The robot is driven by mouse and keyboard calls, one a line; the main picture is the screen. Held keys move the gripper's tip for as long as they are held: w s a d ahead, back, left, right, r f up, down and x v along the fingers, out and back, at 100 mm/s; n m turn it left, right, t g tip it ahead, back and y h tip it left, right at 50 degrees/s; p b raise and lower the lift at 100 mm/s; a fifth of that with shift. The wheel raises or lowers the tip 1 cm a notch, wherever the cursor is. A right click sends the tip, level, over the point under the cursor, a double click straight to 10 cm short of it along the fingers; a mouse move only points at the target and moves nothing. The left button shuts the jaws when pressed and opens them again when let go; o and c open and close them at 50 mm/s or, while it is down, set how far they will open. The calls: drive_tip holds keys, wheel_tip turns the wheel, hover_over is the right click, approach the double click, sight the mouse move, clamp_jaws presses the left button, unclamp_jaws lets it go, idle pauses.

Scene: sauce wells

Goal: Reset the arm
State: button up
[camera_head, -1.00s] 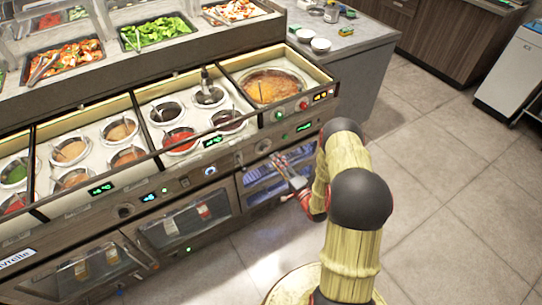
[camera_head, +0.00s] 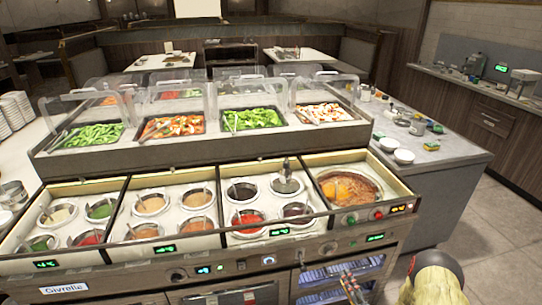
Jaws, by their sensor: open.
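My gripper (camera_head: 350,284) shows small at the bottom right of the head view, in front of the lit lower door of the sauce counter. It is open and I see nothing held in it. It is apart from the sauce wells above. My arm (camera_head: 432,284) enters at the bottom right corner, and most of it is out of the frame.
The counter holds several round sauce wells (camera_head: 245,191) and a large pan of orange sauce (camera_head: 350,188) at its right end. Vegetable trays (camera_head: 251,119) stand behind. A grey side counter (camera_head: 450,160) carries white bowls (camera_head: 403,156). The tiled floor (camera_head: 500,225) at right is clear.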

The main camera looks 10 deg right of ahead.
drive_tip(key=s+d+f+n+g+h, duration=0.1)
drive_tip(key=s+d+f+n+g, duration=0.15)
drive_tip(key=s+f+g, duration=0.45)
drive_tip(key=s+d+f+n+g+h, duration=0.1)
drive_tip(key=s+f+n+g, duration=0.35)
drive_tip(key=f, duration=0.45)
drive_tip(key=s+a+r+n+g, duration=0.1)
drive_tip(key=s+r+n+g, duration=0.15)
drive_tip(key=r, duration=0.85)
drive_tip(key=s+a+r+n+g, duration=0.15)
drive_tip(key=s+r+g, duration=0.25)
drive_tip(key=r, duration=0.7)
drive_tip(key=s+a+r+n+t, duration=0.1)
drive_tip(key=s+a+r, duration=0.1)
drive_tip(key=a+r, duration=0.5)
drive_tip(key=s+a+r+n+t, duration=0.2)
drive_tip(key=a+r, duration=0.5)
drive_tip(key=r, duration=0.9)
drive_tip(key=s+a+r+n+t, duration=0.1)
drive_tip(key=s+a+r+t, duration=0.1)
drive_tip(key=s+a+r, duration=0.2)
drive_tip(key=a+r, duration=0.3)
drive_tip(key=r, duration=0.4)
drive_tip(key=shift+a+r+n+y, duration=0.25)
drive_tip(key=shift+a+n+y, duration=0.05)
drive_tip(key=shift+n+y, duration=0.1)
drive_tip(key=shift+s, duration=0.1)
drive_tip(key=shift+c, duration=0.8)
